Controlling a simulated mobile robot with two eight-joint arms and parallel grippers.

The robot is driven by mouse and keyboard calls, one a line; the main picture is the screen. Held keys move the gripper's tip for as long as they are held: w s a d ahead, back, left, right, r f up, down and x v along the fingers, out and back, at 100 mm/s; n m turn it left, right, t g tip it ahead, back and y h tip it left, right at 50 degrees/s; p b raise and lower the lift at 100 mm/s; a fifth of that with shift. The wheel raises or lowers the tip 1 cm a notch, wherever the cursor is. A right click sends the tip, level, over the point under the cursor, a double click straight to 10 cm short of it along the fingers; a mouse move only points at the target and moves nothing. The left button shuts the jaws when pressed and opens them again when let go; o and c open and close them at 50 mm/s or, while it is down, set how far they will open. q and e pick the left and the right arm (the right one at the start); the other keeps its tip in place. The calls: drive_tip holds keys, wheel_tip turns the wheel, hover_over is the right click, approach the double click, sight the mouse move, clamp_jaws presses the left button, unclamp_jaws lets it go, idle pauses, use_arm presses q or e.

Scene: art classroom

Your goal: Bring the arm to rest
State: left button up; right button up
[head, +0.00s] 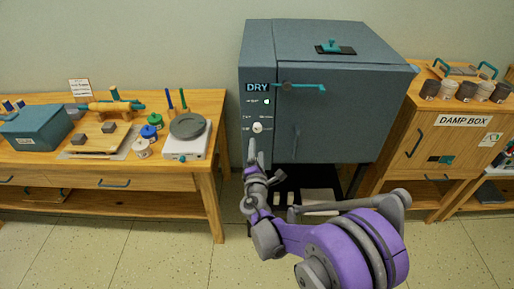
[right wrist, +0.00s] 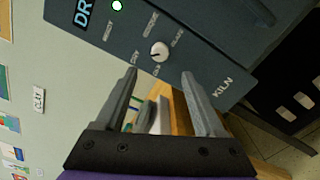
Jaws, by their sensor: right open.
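My right arm, purple and grey, reaches from the lower right of the head view toward the front of the grey-blue kiln (head: 330,55). Its gripper (head: 252,148) is just below the white round knob (head: 257,127) on the kiln's control panel. In the right wrist view the gripper (right wrist: 160,76) is open, with nothing between its two fingers. The knob (right wrist: 159,51) sits just beyond the fingertips, apart from them. A lit indicator (right wrist: 117,6) shows beside the letters "DR". My left gripper is not in view.
A wooden table (head: 212,105) at left holds a blue box (head: 38,128), jars and a round-topped white device (head: 187,146). A wooden cabinet labelled "DAMP BOX" (head: 408,130) stands right of the kiln, with cups on top. Tiled floor (head: 150,262) is open in front of the table.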

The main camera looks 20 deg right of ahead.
idle(0.4)
drive_tip(key=s+d+r+m+g+h+p, duration=0.1)
drive_tip(key=s+d+r+m+g, duration=0.2)
drive_tip(key=s+m, duration=0.35)
drive_tip(key=s+d+m+g+h+p, duration=0.1)
drive_tip(key=s+d+m+g, duration=0.2)
drive_tip(key=s+d+m, duration=0.4)
drive_tip(key=s+a+f+m+g+y, duration=0.2)
drive_tip(key=s+a, duration=0.1)
drive_tip(key=s, duration=0.4)
drive_tip(key=s+a+f+m+g+y, duration=0.1)
drive_tip(key=s+a+m+g+y, duration=0.1)
drive_tip(key=s, duration=0.5)
drive_tip(key=s+a+f+m+g+y+p, duration=0.1)
drive_tip(key=s+a+f+m+g+y, duration=0.1)
drive_tip(key=s+a, duration=0.3)
drive_tip(key=s+y, duration=0.1)
drive_tip(key=s, duration=0.2)
drive_tip(key=shift+f, duration=0.35)
